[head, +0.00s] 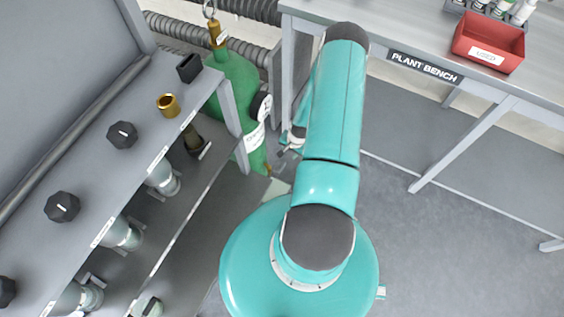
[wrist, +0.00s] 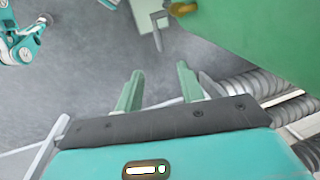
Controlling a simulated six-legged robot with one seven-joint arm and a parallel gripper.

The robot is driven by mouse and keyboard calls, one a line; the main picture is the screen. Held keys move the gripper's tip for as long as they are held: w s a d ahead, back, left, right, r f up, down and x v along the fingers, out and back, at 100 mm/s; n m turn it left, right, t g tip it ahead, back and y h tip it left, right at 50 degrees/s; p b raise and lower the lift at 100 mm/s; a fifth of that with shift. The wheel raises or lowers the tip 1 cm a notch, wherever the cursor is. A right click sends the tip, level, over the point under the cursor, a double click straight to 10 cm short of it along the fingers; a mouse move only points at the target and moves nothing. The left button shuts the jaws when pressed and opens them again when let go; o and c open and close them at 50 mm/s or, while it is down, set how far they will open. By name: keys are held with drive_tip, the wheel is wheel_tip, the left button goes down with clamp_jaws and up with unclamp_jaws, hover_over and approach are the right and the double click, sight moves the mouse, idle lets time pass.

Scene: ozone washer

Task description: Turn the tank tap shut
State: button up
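The green tank (head: 233,72) stands behind the left bench in the head view, with a brass fitting (head: 216,34) on top. In the wrist view the tank (wrist: 260,35) fills the upper right. A small brass piece (wrist: 183,8) shows beside it at the top edge, with a grey bent lever (wrist: 157,38) near it; I cannot tell for certain which part is the tap. My gripper (wrist: 160,68) is open, with nothing between its two green fingers. Its tips are below the lever in the picture and apart from it. In the head view my arm mostly hides the gripper.
A grey panel (head: 85,150) with black knobs and a brass cup (head: 168,104) stands at left. The plant bench (head: 400,35) holds a red bin (head: 488,42) at upper right. Ribbed hoses (head: 250,55) run behind the tank. Floor (head: 440,240) at right is clear.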

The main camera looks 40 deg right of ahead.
sight(283, 165)
drive_tip(key=f, duration=0.4)
drive_tip(key=w+f, duration=0.1)
drive_tip(key=f, duration=0.4)
drive_tip(key=w+a+f, duration=0.1)
drive_tip(key=f, duration=0.3)
drive_tip(key=shift+w+f, duration=0.15)
drive_tip(key=shift+c, duration=0.5)
clamp_jaws()
